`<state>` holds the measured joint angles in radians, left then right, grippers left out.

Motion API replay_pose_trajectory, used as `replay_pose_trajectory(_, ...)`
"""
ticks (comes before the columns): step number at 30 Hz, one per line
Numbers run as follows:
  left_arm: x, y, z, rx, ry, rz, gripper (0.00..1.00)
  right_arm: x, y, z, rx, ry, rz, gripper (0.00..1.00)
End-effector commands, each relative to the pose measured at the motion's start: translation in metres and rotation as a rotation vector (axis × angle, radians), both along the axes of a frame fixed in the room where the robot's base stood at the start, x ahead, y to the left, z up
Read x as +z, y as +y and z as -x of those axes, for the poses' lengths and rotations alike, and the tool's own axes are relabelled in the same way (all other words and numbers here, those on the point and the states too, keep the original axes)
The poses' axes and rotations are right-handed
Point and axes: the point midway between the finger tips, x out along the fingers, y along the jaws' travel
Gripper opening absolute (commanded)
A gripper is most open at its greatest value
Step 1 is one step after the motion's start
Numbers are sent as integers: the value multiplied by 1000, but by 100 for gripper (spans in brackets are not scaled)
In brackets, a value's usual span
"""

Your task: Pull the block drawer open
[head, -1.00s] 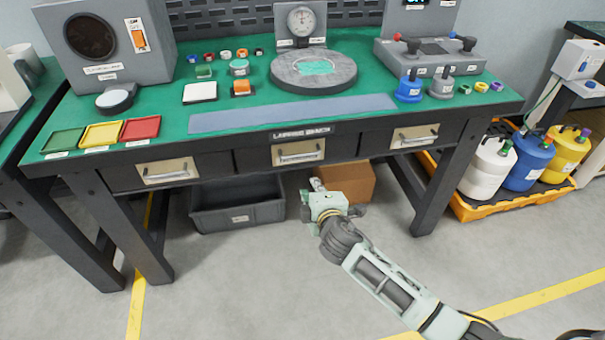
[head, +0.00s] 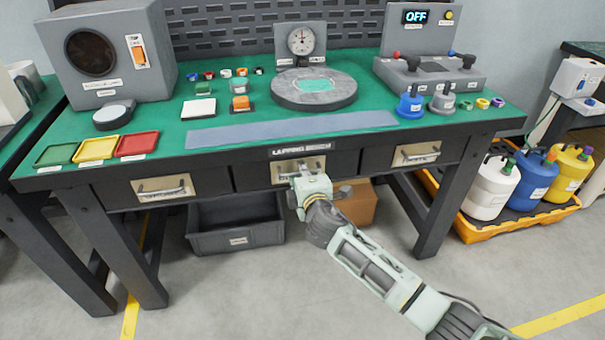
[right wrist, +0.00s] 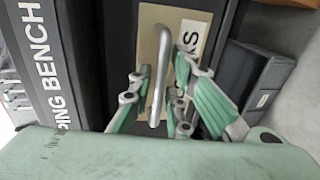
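The middle drawer (head: 281,172) of the lapping bench has a beige front and a metal bar handle. It looks closed. In the right wrist view its handle (right wrist: 158,75) is a grey bar in front of the beige plate (right wrist: 150,38), with a white label partly hidden behind my finger; the letters "KS" can be read. My right gripper (head: 300,178) is at this drawer's front in the head view. In the right wrist view the open fingers (right wrist: 162,88) stand on both sides of the handle, with gaps visible. My left gripper is not in view.
Closed drawers sit to the left (head: 163,189) and right (head: 416,154). A grey bin (head: 238,238) and a cardboard box (head: 357,204) are under the bench. Trays, a round plate (head: 314,101) and instruments stand on the green top. Floor in front is clear.

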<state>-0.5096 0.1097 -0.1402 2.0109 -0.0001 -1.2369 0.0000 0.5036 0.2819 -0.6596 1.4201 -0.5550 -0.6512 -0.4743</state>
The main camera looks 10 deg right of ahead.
Motion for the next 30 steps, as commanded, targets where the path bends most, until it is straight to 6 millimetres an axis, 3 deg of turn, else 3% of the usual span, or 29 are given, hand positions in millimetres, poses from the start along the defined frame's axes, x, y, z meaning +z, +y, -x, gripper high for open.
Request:
replay_pose_trajectory(4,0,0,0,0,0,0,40,0,0,0,0,0,-1,16)
replay_pose_trajectory(10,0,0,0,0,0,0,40,0,0,0,0,0,-1,0)
replay_pose_trajectory(30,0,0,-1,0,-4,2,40,-1,0,4,0,3,0,0)
